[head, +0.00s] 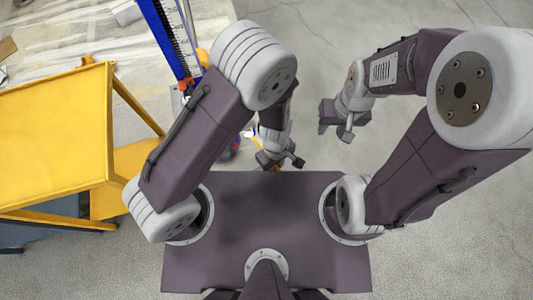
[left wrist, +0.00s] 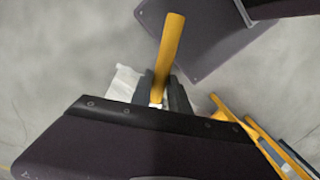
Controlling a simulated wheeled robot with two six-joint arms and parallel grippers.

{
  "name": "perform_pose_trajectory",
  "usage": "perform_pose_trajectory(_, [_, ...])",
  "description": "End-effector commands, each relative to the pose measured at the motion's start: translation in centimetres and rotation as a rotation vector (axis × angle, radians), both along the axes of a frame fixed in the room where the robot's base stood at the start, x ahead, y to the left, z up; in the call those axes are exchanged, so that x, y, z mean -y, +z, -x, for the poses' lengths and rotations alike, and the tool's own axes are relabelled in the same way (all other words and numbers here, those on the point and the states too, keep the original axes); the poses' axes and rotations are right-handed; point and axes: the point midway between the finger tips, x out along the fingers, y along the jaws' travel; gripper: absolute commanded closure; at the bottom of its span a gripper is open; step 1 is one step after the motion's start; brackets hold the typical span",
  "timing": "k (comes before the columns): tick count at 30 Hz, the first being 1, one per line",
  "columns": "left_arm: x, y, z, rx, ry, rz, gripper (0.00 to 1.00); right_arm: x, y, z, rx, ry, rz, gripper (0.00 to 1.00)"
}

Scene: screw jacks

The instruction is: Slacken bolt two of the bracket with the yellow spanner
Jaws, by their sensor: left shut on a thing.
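The yellow spanner (left wrist: 169,50) is between the fingers of my left gripper (left wrist: 158,90), which is shut on it. Its yellow shaft points up and away in the left wrist view; its far end by the gripper is hidden. In the head view my left gripper (head: 280,160) is above the front edge of my base, and only a thin yellow sliver of the spanner shows beside it. My right gripper (head: 338,125) hangs over bare floor to the right; its finger gap is not clear. I cannot make out the bracket or bolt two in either view.
A blue column with a scale and red fittings (head: 168,38) stands at the upper left, partly hidden by my left arm. A yellow table (head: 55,140) stands at the left. Small red and blue parts show behind my left arm. The floor at the right is clear.

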Motion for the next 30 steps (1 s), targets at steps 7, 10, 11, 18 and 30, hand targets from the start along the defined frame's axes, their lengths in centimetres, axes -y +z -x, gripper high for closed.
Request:
perform_pose_trajectory(7, [-1.5,-0.7,-2.1,0.0,0.007,0.0,1.0,0.0,-0.3,0.0,0.0,0.0,0.0,0.64])
perform_pose_trajectory(10, [-2.9,-1.2,-4.2,0.0,0.007,0.0,1.0,0.0,-0.4,0.0,0.0,0.0,0.0,0.64])
perform_pose_trajectory(11, [-3.3,-1.4,-4.8,0.001,0.008,0.0,1.0,0.0,-0.4,0.0,0.0,0.0,0.0,0.64])
perform_pose_trajectory(18, [-6.0,-2.2,-8.5,0.001,0.004,0.0,1.0,0.0,-0.3,0.0,0.0,0.0,0.0,0.64])
perform_pose_trajectory(30, [-10.4,-2.8,-8.3,0.001,-0.23,0.0,1.0,0.0,-2.7,0.0,0.0,0.0,0.0,0.64])
